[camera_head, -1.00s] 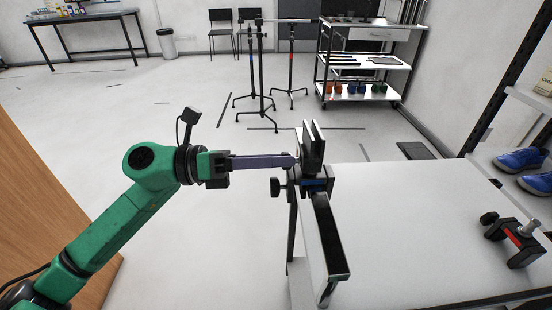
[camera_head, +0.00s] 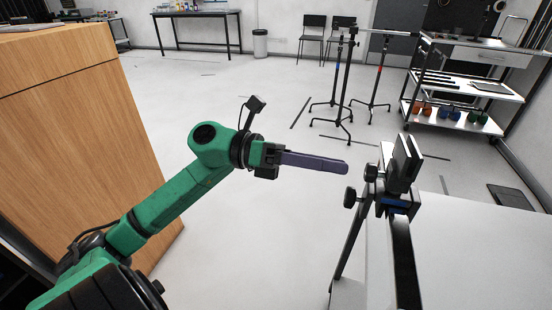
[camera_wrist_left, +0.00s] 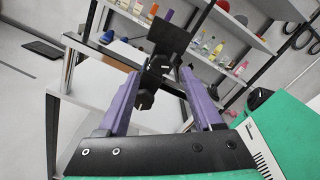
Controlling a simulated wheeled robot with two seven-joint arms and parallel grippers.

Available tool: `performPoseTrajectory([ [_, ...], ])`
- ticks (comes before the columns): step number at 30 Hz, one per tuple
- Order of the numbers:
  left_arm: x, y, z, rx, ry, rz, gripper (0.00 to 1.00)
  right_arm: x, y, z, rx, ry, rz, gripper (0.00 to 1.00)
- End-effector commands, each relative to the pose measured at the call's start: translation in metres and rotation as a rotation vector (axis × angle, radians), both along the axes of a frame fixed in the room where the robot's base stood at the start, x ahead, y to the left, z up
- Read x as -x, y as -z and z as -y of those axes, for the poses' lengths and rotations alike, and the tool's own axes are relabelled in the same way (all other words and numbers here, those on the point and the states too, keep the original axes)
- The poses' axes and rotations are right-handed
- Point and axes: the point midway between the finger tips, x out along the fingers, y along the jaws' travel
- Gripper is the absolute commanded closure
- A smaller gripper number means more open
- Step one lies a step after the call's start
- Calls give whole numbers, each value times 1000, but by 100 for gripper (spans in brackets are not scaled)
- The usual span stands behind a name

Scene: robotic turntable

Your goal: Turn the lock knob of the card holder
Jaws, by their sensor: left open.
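The card holder (camera_head: 404,165) is a dark upright clamp with two plates, mounted on a rail at the table's edge. Two black knobs stick out on its left side: an upper knob (camera_head: 371,173) and a lower knob (camera_head: 349,197). My left gripper (camera_head: 346,168), with purple fingers, points at the holder from the left, with a small gap to the upper knob. In the left wrist view the open fingers (camera_wrist_left: 160,76) stand either side of the knobs, with a knob (camera_wrist_left: 145,100) between them and the holder plate (camera_wrist_left: 168,34) beyond. Nothing is held. My right gripper is not in view.
The white table (camera_head: 470,250) lies right of the holder. A wooden cabinet (camera_head: 75,120) stands left, beside my arm. Tripod stands (camera_head: 345,90) and a shelf cart (camera_head: 465,85) are farther back. The floor between cabinet and table is clear.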

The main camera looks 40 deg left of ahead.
Motion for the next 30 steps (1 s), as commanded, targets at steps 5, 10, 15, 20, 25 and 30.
performPoseTrajectory([
  [5, 17, 4, -51, 3, -5, -1, 33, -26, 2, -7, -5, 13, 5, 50],
  [10, 29, 2, -83, 1, -2, -1, 33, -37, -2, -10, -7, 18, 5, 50],
  [15, 33, 0, -91, 2, 0, 0, 33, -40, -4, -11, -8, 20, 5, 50],
  [20, 33, 0, -91, 1, -1, 0, 33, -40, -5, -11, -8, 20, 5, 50],
  [25, 33, 0, -91, 1, 1, -1, 33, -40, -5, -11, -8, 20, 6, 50],
  [30, 31, -31, -71, 82, 111, -226, 33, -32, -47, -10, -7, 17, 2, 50],
])
